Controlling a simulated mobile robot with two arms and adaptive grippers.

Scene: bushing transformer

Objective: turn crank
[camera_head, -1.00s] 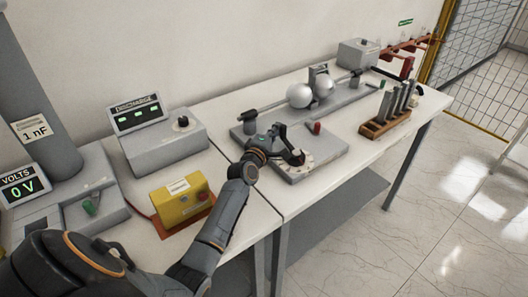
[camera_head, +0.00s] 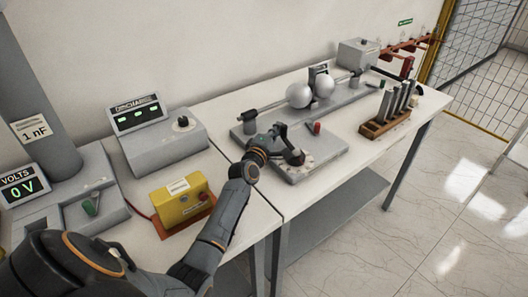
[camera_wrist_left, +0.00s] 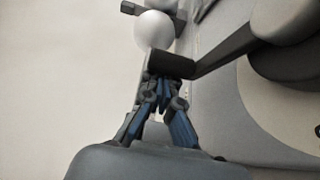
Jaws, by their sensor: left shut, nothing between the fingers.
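The crank is a dark arm (camera_head: 292,150) over a pale round dial (camera_head: 312,160) on a grey base plate. In the left wrist view, the dark crank arm (camera_wrist_left: 228,52) runs from a thick hub at the right to a black cylindrical handle (camera_wrist_left: 170,64). My left gripper (camera_head: 275,135) is at the handle end of the crank. In the wrist view its blue-padded fingers (camera_wrist_left: 163,84) are shut with nothing between them. Their tips are close to the handle's near side; I cannot tell whether they touch it. My right gripper is not in view.
Two silver spheres (camera_head: 311,90) on a rod stand behind the crank. A wooden rack (camera_head: 386,126) of grey cylinders is to the right. A yellow box (camera_head: 181,200) with a red button and a discharge unit (camera_head: 163,140) are to the left. A red knob (camera_head: 317,128) sits near the crank.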

